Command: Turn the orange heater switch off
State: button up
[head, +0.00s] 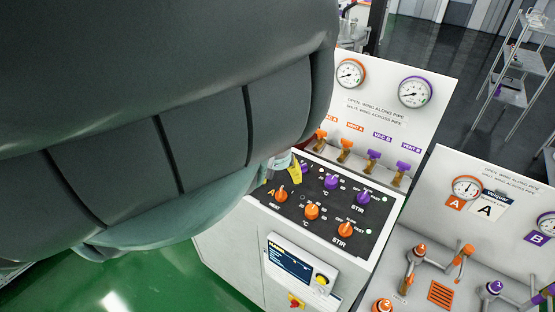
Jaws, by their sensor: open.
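The orange heater switch (281,195) is the leftmost knob in the orange row on the dark control panel (325,222), beside an orange letter A. It seems to point roughly upward, but its labels are too small to read surely. A large dark grey and teal part of my arm fills the upper left and reaches close to the panel's left edge. My gripper is not visible in this view.
An orange °C knob (312,211) and orange STIR knob (345,230) share the row. Purple knobs (332,182) sit behind. A yellow tag (296,173) hangs over the panel's back left. A display (290,265) and red-yellow switch (296,300) are below.

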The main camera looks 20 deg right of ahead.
aim_at(277, 193)
notch_tip(277, 193, up, 7)
jog(key=shift+a, duration=0.4)
jog(key=shift+f, duration=0.1)
jog(key=shift+w+d, duration=0.1)
